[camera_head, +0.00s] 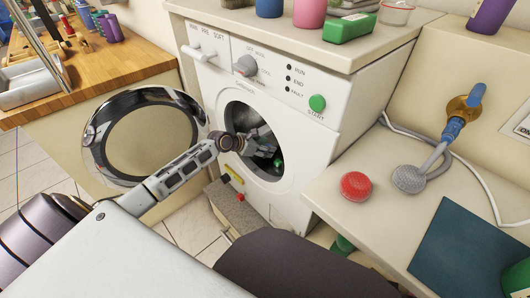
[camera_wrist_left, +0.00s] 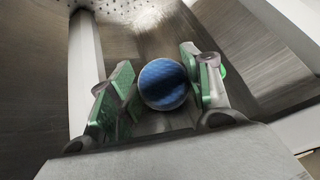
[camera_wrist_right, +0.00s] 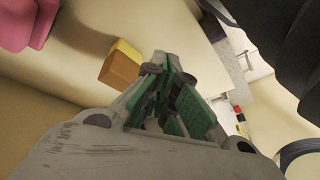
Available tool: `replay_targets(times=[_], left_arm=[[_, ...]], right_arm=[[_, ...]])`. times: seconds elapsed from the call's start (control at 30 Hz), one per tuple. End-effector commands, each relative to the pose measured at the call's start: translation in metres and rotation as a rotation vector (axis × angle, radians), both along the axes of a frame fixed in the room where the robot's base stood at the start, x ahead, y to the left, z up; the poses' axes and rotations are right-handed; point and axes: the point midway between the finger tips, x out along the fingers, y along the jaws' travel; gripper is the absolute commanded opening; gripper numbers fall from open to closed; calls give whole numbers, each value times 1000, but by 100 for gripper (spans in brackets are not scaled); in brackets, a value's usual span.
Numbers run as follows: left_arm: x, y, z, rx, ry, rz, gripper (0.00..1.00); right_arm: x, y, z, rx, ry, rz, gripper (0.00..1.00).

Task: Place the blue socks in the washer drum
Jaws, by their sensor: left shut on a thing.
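The washer (camera_head: 213,84) stands in the middle of the head view with its round door (camera_head: 140,140) swung open to the left. My left arm reaches through the door opening, and my left gripper (camera_head: 272,150) is inside the drum. In the left wrist view, the blue socks (camera_wrist_left: 163,84) show as a round rolled ball between the green pads of my left gripper (camera_wrist_left: 162,88). The drum's metal wall (camera_wrist_left: 145,40) surrounds them. The socks cannot be made out in the head view. In the right wrist view, my right gripper (camera_wrist_right: 168,75) is shut and empty.
A red domed object (camera_head: 356,186), a shower head (camera_head: 409,178) and a dark teal sheet (camera_head: 475,250) lie on the right counter. Bottles and a green box (camera_head: 349,27) stand on the washer's top. A wooden counter (camera_head: 120,65) is at the left.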

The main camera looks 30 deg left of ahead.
Motion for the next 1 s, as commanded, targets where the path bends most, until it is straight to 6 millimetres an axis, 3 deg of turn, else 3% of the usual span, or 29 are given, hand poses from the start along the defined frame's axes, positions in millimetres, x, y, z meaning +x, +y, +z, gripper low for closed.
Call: replay_targets(times=[0.1,0.23,0.83,0.87,0.9,1.0], left_arm=[[0,0,-13,1,-2,0,21],[0,0,-20,2,-1,0,21],[0,0,-23,-1,0,1,21],[0,0,-23,-1,0,1,53],[0,0,-23,0,-1,0,58],[0,0,-23,0,-1,0,58]], right_arm=[[-1,5,-18,20,-14,1,0],[1,7,-25,33,-27,-1,0],[2,6,-23,30,-25,-2,0],[2,6,-22,30,-25,-1,0],[2,6,-22,30,-27,-1,0],[2,6,-22,31,-27,-2,0]])
